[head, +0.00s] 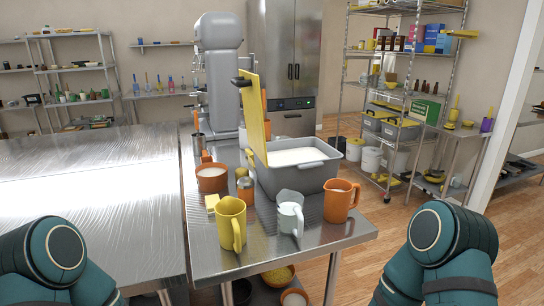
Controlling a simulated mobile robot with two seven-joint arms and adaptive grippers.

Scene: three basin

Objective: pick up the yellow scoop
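I cannot make out for certain which thing is the yellow scoop. A small yellow object (461,33), possibly a scoop, sticks out from the upper part of the wire rack at the right. On the steel table, a small yellow piece (251,160) shows beside the basin, too small to tell what it is. A yellow jug (231,222) with its handle to the right stands upright near the table's front. Parts of my two arms show at the bottom left and bottom right, but neither gripper is in view.
A grey basin (318,177) holds white material, with a yellow panel (254,108) leaning upright at its left. A clear jug (290,212), an orange jug (340,200) and an orange-brown tub (211,178) stand nearby. The left steel table (90,220) is bare.

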